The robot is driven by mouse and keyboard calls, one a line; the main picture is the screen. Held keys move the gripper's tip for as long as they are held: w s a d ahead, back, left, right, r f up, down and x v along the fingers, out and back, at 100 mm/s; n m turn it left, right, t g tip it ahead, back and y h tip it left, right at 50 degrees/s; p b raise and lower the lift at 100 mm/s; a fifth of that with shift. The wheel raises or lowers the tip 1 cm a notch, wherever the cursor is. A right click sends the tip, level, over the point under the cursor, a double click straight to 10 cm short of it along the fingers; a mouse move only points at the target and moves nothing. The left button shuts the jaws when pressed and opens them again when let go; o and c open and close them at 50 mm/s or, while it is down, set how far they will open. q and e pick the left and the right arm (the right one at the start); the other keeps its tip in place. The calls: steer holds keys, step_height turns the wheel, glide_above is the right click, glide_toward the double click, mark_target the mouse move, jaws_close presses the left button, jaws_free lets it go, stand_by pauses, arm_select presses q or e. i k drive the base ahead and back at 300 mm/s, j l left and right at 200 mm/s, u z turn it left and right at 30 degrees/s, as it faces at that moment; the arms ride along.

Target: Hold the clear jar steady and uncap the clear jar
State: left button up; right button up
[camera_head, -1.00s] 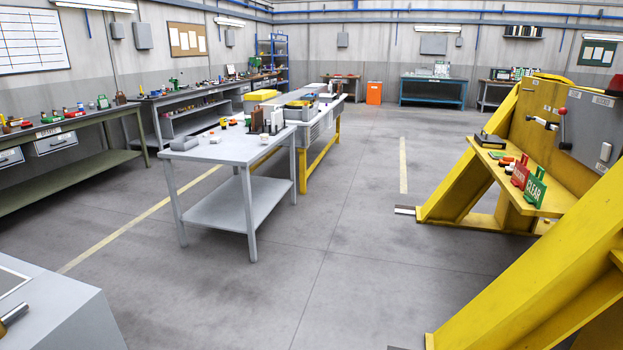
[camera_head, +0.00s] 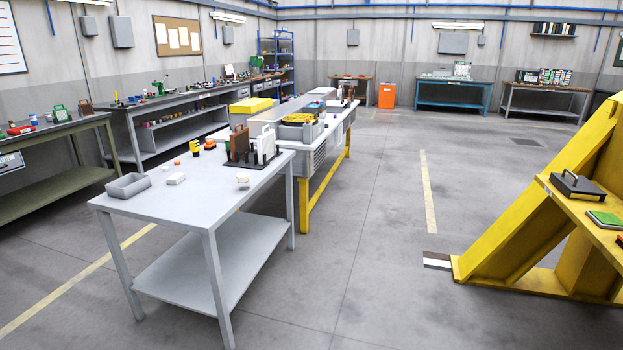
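I cannot make out a clear jar for certain in the head view. The nearest table, a grey metal one (camera_head: 150,205), carries small items. A small pale round thing (camera_head: 242,178) sits near its right edge, too small to identify. Several small jars or cans (camera_head: 34,119) stand on the green bench at the left, also too small to tell. Neither of my grippers is in view.
On the grey table are a grey tray (camera_head: 128,187), a white block (camera_head: 176,179) and a rack with brown and white plates (camera_head: 240,143). A yellow-legged bench (camera_head: 304,207) stands behind it. A yellow frame (camera_head: 537,215) is at right. Floor (camera_head: 390,270) between is clear.

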mark_target(243, 186)
steer(key=i+u, duration=0.1)
steer(key=i, duration=0.7)
steer(key=i+l, duration=0.15)
steer(key=i, duration=0.6)
steer(key=i+j+u, duration=0.05)
